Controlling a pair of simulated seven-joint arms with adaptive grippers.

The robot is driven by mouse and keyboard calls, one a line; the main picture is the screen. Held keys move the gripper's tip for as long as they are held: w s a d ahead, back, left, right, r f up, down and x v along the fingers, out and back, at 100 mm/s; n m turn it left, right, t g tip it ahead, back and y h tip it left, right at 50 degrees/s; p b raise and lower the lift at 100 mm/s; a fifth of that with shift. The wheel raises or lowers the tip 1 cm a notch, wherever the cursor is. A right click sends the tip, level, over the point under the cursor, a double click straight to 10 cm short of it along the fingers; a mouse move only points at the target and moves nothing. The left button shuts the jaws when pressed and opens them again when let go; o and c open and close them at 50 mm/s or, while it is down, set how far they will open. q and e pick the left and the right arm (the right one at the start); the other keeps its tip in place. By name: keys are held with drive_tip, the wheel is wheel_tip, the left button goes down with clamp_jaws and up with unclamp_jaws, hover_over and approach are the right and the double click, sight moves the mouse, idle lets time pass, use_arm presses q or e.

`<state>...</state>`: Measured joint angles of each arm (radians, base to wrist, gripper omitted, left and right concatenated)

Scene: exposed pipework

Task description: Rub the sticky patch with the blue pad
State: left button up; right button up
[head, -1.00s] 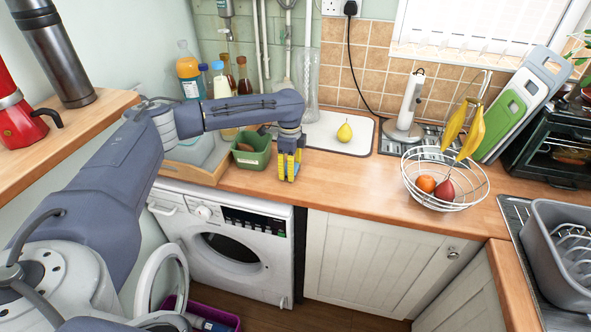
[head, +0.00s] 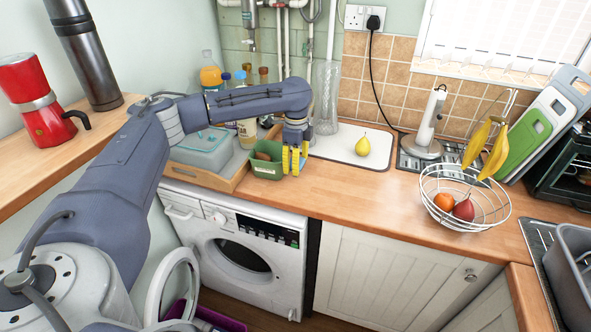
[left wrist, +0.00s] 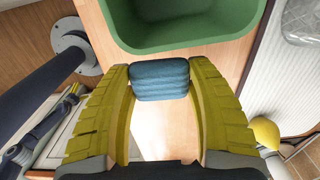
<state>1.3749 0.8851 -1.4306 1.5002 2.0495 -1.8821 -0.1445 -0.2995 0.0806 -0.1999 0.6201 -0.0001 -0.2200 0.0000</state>
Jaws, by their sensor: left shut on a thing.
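The blue pad (left wrist: 160,78) is ribbed and sits between the yellow fingers of my left gripper (left wrist: 158,85) in the left wrist view. The gripper is shut on it, the fingers pressing its two ends. In the head view my left gripper (head: 294,159) points down over the wooden counter (head: 350,195), just right of the green tub (head: 267,170). The pad cannot be made out there. In the left wrist view the green tub (left wrist: 185,42) lies just beyond the pad; I cannot tell whether they touch. I see no sticky patch in either view. My right gripper is not in view.
A wire fruit basket (head: 465,198) stands farther right. The front counter between gripper and basket is clear.

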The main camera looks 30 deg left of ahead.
use_arm(q)
drive_tip(key=shift+r, duration=1.05)
